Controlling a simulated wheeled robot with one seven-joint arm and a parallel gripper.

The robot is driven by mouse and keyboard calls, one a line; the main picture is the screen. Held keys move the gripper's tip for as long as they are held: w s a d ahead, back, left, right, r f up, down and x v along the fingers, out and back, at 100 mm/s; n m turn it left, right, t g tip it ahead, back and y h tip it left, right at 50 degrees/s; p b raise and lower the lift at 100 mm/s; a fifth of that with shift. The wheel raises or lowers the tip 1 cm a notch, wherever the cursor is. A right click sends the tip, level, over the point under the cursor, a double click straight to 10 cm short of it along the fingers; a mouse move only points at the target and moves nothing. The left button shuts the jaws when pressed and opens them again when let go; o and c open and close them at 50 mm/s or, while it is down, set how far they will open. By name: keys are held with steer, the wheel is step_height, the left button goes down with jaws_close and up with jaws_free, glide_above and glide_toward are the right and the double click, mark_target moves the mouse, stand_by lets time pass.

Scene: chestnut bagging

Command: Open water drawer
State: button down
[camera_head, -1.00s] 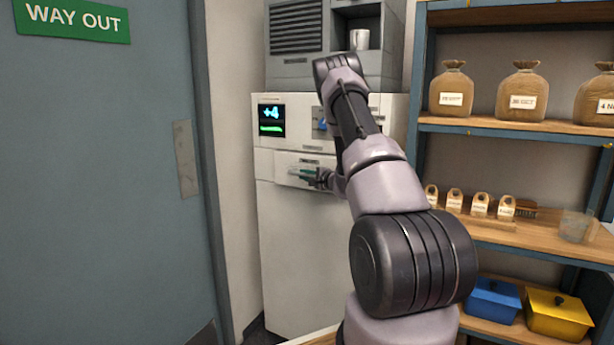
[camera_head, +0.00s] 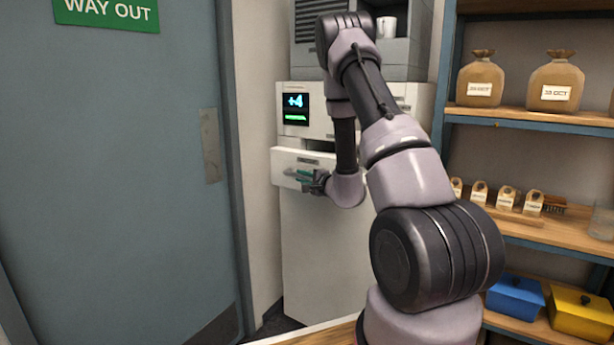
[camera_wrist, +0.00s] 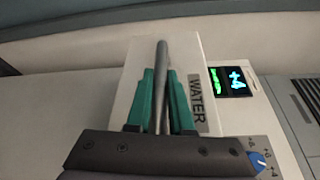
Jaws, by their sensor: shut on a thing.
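The water drawer (camera_head: 291,163) is a white drawer front on the white cabinet, below the display. It stands out from the cabinet, with a dark gap showing above it. In the wrist view its face (camera_wrist: 200,60) carries a "WATER" label (camera_wrist: 197,98) and a grey bar handle (camera_wrist: 162,75). My gripper (camera_head: 304,178) is at the drawer front. In the wrist view the green fingers of my gripper (camera_wrist: 162,90) lie on both sides of the bar and are shut on it. My arm hides the right part of the drawer in the head view.
The white cabinet (camera_head: 320,250) has a lit display (camera_head: 295,108) reading "+4" and a blue knob (camera_wrist: 257,160). A grey unit with a white cup (camera_head: 386,27) is above. Shelves with brown bags (camera_head: 555,83) stand right. A blue-grey door (camera_head: 110,180) is left.

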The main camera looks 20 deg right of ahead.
steer(key=shift+s+f, duration=0.1)
stand_by(0.3)
steer(key=c, duration=0.8)
jaws_free()
steer(key=v, duration=1)
steer(key=shift+s, duration=0.4)
steer(key=shift+d, duration=0.1)
